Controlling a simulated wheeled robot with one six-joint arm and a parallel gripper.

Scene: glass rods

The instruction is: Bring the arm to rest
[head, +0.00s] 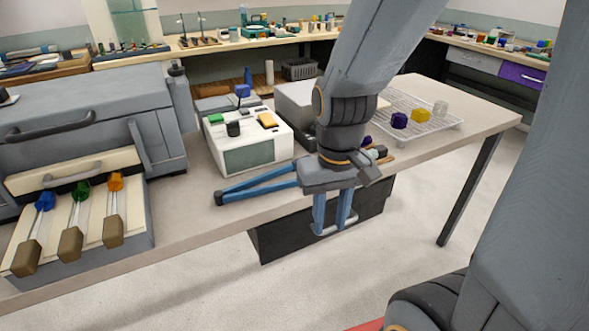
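My arm comes down from the top of the head view, and my gripper (333,212) hangs at the front edge of the table (205,226). Its two blue fingers point down and stand apart, with a dark gap between them. No held object can be made out. A pale bar (333,229) shows at the fingertips, in front of the dark cabinet (285,236); I cannot tell whether the fingers touch it. A blue V-shaped thing (255,185) lies left of my gripper, and its right end meets or passes behind the wrist.
A white device (247,150) stands behind the V-shaped thing. A wire rack (430,126) bears purple, yellow and clear pieces at right. A grey machine (80,115) stands left, with three brown-ended rods (75,216) with blue, green and orange knobs before it. Floor in front is clear.

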